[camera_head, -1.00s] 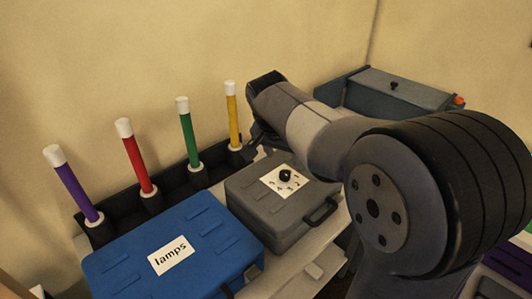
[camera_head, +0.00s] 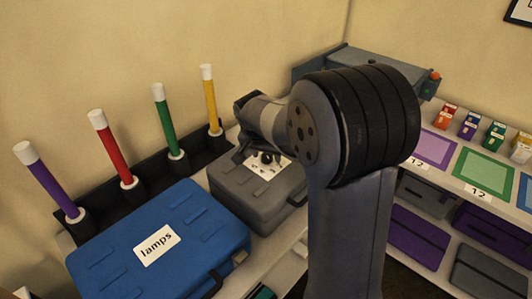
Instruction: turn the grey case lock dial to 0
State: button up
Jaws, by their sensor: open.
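The grey case (camera_head: 240,193) lies on the white shelf to the right of the blue case. Its black lock dial (camera_head: 267,158) sits on a white plate (camera_head: 258,170) on the lid. The plate's marks are too small to read, and my arm hides part of it. My gripper (camera_head: 245,154) is open at the dial's left side, over the case lid. Its fingers are mostly hidden behind my arm, and I cannot tell whether they touch the dial.
The blue case (camera_head: 204,216) labelled "lamps" lies at the front left. Purple, red, green and yellow sticks stand in a black rack (camera_head: 102,200) by the wall. A blue-grey box (camera_head: 313,68) stands behind my arm. Shelves (camera_head: 452,185) with cards and small boxes are at the right.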

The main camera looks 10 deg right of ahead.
jog(key=c, duration=1)
jog(key=shift+o, duration=0.2)
